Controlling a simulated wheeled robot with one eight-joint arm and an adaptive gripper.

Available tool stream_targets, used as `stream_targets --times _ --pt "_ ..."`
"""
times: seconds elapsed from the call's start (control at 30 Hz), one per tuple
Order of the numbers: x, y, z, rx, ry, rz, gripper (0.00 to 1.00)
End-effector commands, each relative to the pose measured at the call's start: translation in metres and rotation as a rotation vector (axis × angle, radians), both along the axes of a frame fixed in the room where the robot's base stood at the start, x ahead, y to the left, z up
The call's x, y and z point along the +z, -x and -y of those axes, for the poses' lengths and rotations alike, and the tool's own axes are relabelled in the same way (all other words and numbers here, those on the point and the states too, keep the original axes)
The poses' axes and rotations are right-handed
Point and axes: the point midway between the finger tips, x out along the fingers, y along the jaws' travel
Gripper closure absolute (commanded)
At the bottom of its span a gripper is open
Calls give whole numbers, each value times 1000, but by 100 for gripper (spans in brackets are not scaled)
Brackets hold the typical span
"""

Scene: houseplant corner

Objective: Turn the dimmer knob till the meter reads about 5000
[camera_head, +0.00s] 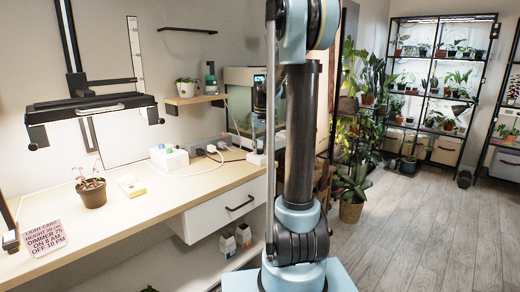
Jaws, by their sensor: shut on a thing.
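A small pale yellow device (131,186), which looks like the meter, lies on the bench between the potted plant and the box. Its reading is too small to make out. My arm rises upright at the picture's middle and leaves the frame at the top. My gripper is not in view.
A small plant in a brown pot (91,192) stands under the black lamp frame (90,108). A pink printed card (44,231) is at the front left. The bench front (150,210) is clear.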

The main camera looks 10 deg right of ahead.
Motion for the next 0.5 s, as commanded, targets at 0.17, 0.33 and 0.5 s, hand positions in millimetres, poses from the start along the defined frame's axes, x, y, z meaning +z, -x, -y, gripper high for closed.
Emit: stream_targets --times 0.17,0.33,0.5 --pt "1 -3 1 -34 2 5 99" --pt "0 -2 1 -41 2 5 99" --pt "0 -2 1 -41 1 5 99"
